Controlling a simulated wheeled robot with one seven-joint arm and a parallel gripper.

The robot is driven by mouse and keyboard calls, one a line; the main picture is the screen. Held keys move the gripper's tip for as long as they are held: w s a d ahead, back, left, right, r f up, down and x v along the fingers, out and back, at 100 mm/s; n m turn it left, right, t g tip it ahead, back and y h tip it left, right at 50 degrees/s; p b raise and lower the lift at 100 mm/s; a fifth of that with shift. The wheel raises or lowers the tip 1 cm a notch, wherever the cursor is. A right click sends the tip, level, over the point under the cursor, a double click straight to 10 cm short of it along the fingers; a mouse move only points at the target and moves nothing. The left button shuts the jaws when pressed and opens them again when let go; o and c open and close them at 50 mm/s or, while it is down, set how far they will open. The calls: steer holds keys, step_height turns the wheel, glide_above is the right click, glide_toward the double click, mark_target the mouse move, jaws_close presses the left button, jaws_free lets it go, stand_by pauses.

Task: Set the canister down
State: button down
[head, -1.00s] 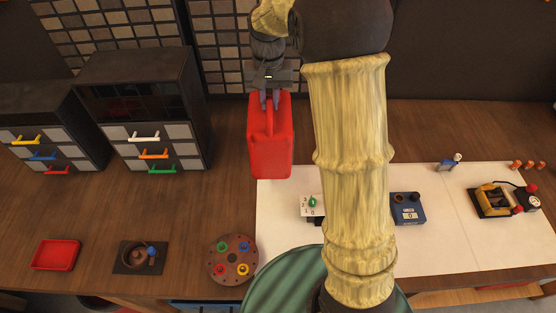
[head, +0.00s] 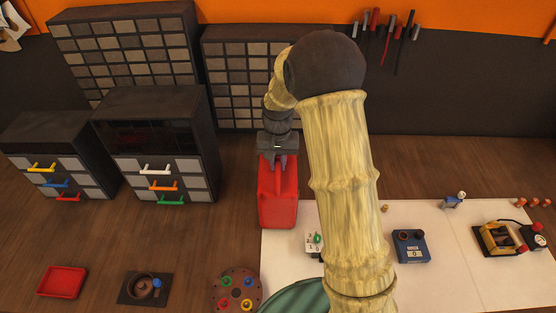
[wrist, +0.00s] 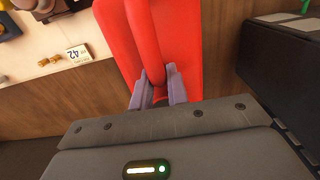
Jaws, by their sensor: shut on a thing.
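The red canister (head: 277,204) is upright in the head view, at the back left corner of the white mat (head: 290,272). My gripper (head: 279,163) is above it, with its fingers shut on the canister's handle. In the wrist view the two grey fingers (wrist: 158,88) close around the red handle, and the canister body (wrist: 180,40) extends away from them. I cannot tell whether the canister's base touches the table. My arm hides part of the mat to the right.
Drawer cabinets (head: 156,150) stand to the left. A red tray (head: 62,281), a dark round dish (head: 146,287) and a brown disc with coloured knobs (head: 236,290) lie in front. A blue meter (head: 410,246) and a yellow-and-black device (head: 499,239) are on the right. Bare wood lies left of the canister.

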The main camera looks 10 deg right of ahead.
steer(key=shift+w+f, duration=0.1)
steer(key=shift+f, duration=0.05)
steer(key=shift+s+a, duration=0.2)
steer(key=shift+s, duration=0.05)
steer(key=shift+d+f, duration=0.1)
steer(key=c, duration=1.4)
jaws_free()
steer(key=shift+w+d, duration=0.1)
steer(key=shift+o, duration=0.2)
steer(key=shift+s, duration=0.2)
steer(key=shift+w+r+b, duration=0.15)
steer(key=shift+r+b, duration=0.15)
steer(key=shift+r, duration=0.25)
step_height(320, 180, up, 11)
steer(key=b, duration=0.2)
steer(key=shift+r+b, duration=0.15)
steer(key=shift+b, duration=0.15)
